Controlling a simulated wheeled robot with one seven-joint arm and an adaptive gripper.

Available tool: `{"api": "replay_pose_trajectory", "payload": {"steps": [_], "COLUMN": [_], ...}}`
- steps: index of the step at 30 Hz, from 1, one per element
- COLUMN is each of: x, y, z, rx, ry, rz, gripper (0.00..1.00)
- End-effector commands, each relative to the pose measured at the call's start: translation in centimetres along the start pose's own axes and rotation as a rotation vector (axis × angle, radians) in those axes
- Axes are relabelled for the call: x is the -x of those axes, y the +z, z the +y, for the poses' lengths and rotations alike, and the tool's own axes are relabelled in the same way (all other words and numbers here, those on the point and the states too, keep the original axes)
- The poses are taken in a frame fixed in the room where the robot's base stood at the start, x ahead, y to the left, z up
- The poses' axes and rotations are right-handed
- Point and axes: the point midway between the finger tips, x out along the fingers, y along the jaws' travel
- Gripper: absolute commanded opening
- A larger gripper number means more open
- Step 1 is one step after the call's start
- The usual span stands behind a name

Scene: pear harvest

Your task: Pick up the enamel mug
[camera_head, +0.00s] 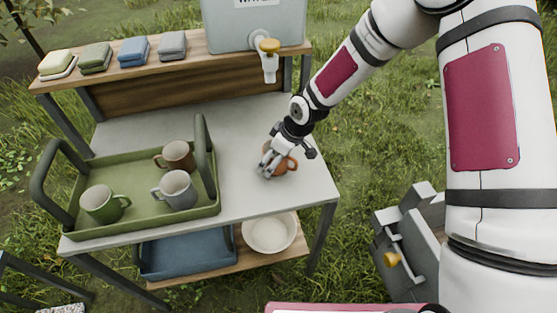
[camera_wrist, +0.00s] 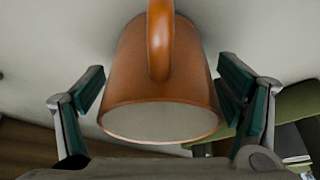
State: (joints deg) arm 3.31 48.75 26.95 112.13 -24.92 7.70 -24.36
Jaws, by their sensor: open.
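An orange-brown mug (camera_head: 288,164) is on the right part of the grey tabletop, partly hidden by my gripper (camera_head: 268,164) in the head view. In the wrist view, the mug (camera_wrist: 140,80) fills the middle, with its rim toward the camera and its handle at the top. My gripper (camera_wrist: 162,85) is open, with one finger on each side of the mug and narrow gaps beside it. A brown mug (camera_head: 178,155), a grey mug (camera_head: 178,190) and a green mug (camera_head: 101,204) stand in a green tray. I cannot tell which mug is enamel.
The green tray (camera_head: 150,225) with raised handles stands left of my gripper. A water tank with a tap (camera_head: 268,58) and several folded cloths (camera_head: 133,52) are on the back shelf. A white basin (camera_head: 270,233) and a blue tray (camera_head: 185,256) sit below the tabletop.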

Motion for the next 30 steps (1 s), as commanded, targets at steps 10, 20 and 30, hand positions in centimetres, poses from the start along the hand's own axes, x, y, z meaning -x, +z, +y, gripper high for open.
{"api": "replay_pose_trajectory", "payload": {"steps": [10,20,30], "x": [-0.31,-0.29,0.60], "y": [-0.03,-0.03,-0.39], "z": [0.02,0.01,0.12], "rx": [0.000,0.000,-0.001], "ry": [0.001,0.001,0.002], "rz": [0.001,0.001,0.002], "gripper": [0.69,0.24,0.24]}}
